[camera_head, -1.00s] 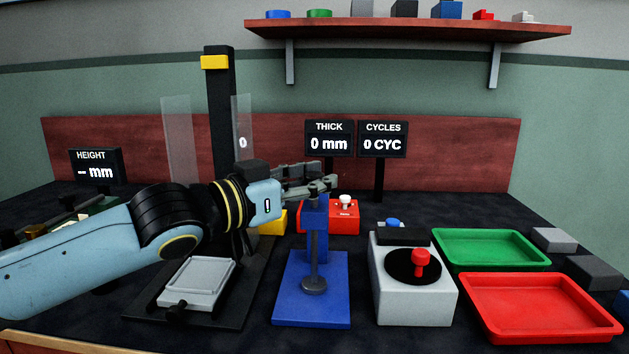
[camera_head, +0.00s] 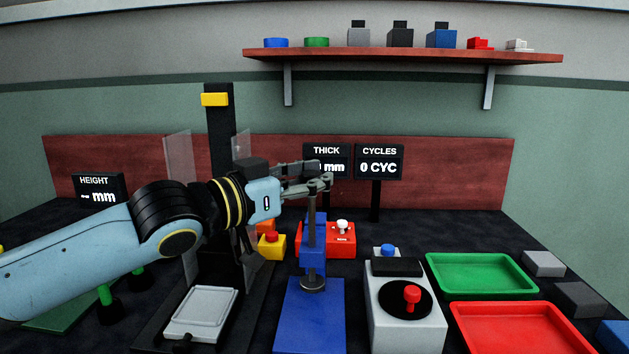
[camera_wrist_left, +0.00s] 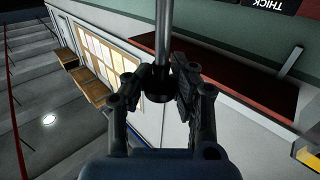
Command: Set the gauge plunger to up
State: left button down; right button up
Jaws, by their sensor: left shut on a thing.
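The blue thickness gauge (camera_head: 315,315) stands on the table in the middle of the head view. Its plunger is a grey vertical rod (camera_head: 312,235) with a round dark foot (camera_head: 312,283) in front of the blue column. My left gripper (camera_head: 319,184) is shut on the plunger's top end. In the left wrist view, the fingers (camera_wrist_left: 160,84) close around a dark knob at the end of the metal rod (camera_wrist_left: 162,35). The foot appears raised above the blue base. The THICK display (camera_head: 327,151) is partly hidden by the gripper. My right gripper is not in view.
A white box with a red-knobbed dial (camera_head: 405,325) stands just right of the gauge. A green tray (camera_head: 480,257) and a red tray (camera_head: 455,310) lie farther right. A black height stand (camera_head: 218,120) is at left. Red and yellow button boxes (camera_head: 272,246) are behind.

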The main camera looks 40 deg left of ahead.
pick_arm(q)
jog(key=shift+r, duration=0.15)
jog(key=c, duration=1.6)
grip_release()
jog(key=o, duration=0.6)
jog(key=shift+s+a, duration=0.15)
jog(key=shift+s, duration=0.1)
jog(key=shift+w, duration=0.1)
jog(key=shift+r, duration=0.35)
notch_tip(320, 180, up, 9)
jog(key=shift+r, duration=0.2)
jog(key=shift+f, duration=0.1)
